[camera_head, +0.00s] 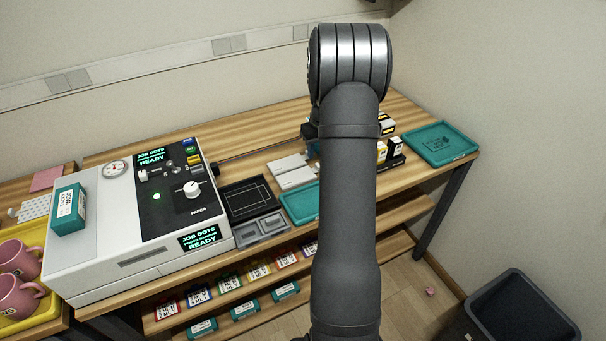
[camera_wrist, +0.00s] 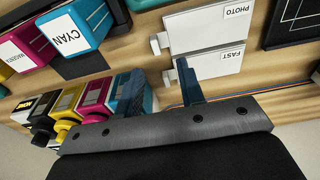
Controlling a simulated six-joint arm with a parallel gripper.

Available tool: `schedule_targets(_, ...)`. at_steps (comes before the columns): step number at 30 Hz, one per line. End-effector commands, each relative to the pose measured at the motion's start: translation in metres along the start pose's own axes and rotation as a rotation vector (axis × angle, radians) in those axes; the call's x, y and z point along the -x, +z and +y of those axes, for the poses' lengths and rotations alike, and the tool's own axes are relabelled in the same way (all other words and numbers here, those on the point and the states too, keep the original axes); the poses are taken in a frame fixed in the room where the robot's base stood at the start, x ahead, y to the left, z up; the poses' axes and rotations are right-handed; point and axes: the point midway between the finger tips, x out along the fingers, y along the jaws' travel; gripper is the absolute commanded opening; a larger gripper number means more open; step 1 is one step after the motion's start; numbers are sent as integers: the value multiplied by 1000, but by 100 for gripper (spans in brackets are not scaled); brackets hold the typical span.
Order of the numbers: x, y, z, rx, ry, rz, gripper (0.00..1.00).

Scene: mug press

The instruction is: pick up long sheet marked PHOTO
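The white sheet marked PHOTO (camera_wrist: 196,31) lies flat on the wooden table at the top of the wrist view. Its label sits near its right end, and a small grey tab sticks out at its left end. In the head view it appears to be the nearer white sheet (camera_head: 298,178). A similar sheet marked FAST (camera_wrist: 212,65) lies beside it. My gripper (camera_wrist: 187,75) shows as a dark blue finger piece above the FAST sheet's lower edge, apart from the PHOTO sheet.
Ink bottles and boxes, including a CYAN one (camera_wrist: 68,38), crowd the left of the wrist view. A black tray (camera_head: 250,198) and a teal mat (camera_head: 300,203) lie near the sheets. A printer (camera_head: 150,215) stands left; a teal tray (camera_head: 470,148) lies right.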

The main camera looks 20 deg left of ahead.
Motion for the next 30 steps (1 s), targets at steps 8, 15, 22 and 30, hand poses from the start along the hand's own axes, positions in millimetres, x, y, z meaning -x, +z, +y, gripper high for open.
schedule_targets(8, -17, 2, 2, -1, 0, -1, 35)
schedule_targets(15, -52, 7, 4, -1, -2, -1, 35)
schedule_targets(22, -59, 6, 4, 0, -1, 2, 35)
schedule_targets(30, -59, 6, 4, 0, -1, 2, 0)
